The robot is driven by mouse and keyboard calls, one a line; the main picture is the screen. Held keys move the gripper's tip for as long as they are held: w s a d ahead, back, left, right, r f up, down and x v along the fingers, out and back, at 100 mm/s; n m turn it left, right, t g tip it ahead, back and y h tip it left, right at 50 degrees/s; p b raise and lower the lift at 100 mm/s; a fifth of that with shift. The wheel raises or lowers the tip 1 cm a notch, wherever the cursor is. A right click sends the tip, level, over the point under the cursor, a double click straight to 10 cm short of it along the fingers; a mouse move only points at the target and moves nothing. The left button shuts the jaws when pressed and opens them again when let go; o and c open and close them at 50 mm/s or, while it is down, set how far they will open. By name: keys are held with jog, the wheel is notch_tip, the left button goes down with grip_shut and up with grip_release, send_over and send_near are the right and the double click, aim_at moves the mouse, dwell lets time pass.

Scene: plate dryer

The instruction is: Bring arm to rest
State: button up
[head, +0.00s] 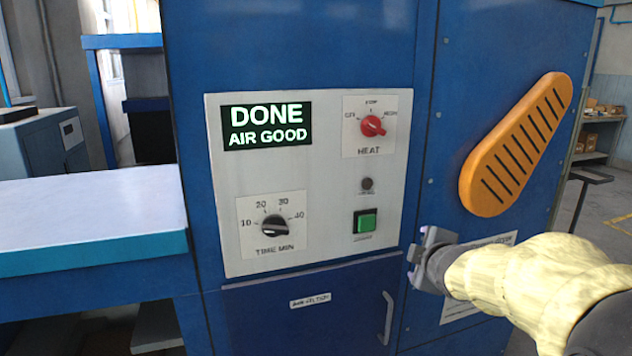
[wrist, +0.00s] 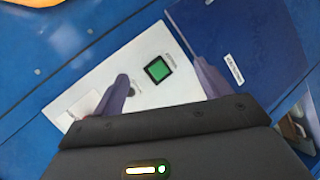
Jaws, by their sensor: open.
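My gripper (head: 424,258) is at the right of the control panel (head: 330,215) in the head view, at the end of my cream-sleeved arm. In the wrist view its two fingers (wrist: 158,92) are apart with nothing between them. Beyond them lies the panel's green button (wrist: 157,69), which also shows in the head view (head: 365,223). The gripper looks apart from the button. The display (head: 267,126) reads "DONE AIR GOOD".
The panel has a red heat knob (head: 373,125) and a black time dial (head: 275,226). An orange slotted guard (head: 515,145) is above my arm. A cabinet door handle (head: 387,318) is below the panel. A pale tabletop (head: 90,215) extends at left.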

jog(key=s+a+f+m+g, duration=0.3)
jog(key=s+f+m+g, duration=0.3)
jog(key=s+f, duration=0.5)
jog(key=s+a+f+m+g, duration=0.4)
jog(key=s+f+m, duration=0.4)
jog(key=s+f, duration=0.25)
notch_tip(320, 180, up, 23)
jog(key=p, duration=2.2)
jog(key=shift+w+d+y, duration=0.2)
jog(key=shift+d+y, duration=0.1)
jog(key=shift+f, duration=0.1)
